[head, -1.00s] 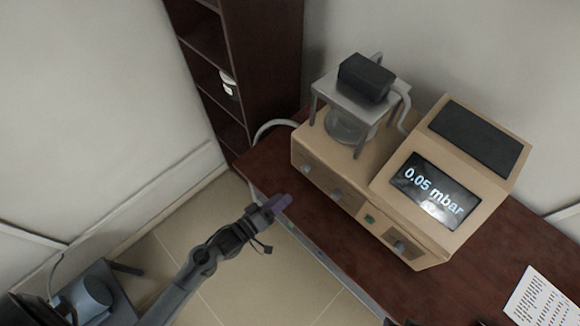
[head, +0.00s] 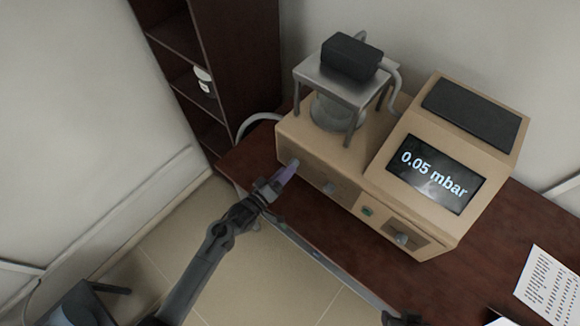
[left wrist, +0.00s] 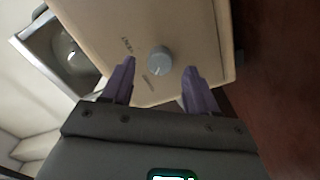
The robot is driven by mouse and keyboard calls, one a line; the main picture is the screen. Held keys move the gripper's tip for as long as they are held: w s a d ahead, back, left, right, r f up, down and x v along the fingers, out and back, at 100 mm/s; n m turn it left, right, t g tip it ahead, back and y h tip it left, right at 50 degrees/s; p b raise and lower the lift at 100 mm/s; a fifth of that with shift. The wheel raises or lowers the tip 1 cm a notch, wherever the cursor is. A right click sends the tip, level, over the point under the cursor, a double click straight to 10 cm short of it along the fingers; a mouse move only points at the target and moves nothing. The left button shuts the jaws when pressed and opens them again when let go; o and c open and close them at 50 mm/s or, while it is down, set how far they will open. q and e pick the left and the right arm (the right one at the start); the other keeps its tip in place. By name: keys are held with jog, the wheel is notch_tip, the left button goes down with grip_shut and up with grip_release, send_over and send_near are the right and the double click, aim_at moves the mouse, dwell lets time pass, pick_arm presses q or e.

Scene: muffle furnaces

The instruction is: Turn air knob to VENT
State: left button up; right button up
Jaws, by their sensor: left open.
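The tan vacuum instrument (head: 378,180) stands on the table, its screen (head: 434,174) reading 0.05 mbar. In the left wrist view a round grey knob (left wrist: 159,60) sits on the tan front panel (left wrist: 190,25), with small lettering beside it that I cannot read surely. My left gripper (head: 288,172) is at the left end of the instrument's front. In the left wrist view its purple fingers (left wrist: 156,82) are open, one on each side of the knob and a little short of it, apparently not touching. In the head view the fingers hide part of this knob.
A metal stand with a black block (head: 350,57) is on top. A printed sheet (head: 551,283) lies at right. A dark shelf (head: 237,75) stands behind left.

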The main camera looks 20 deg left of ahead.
aim_at(294, 163)
pick_arm(q)
jog(key=shift+x, duration=1.55)
jog(key=shift+c, duration=0.2)
jog(key=c, duration=1)
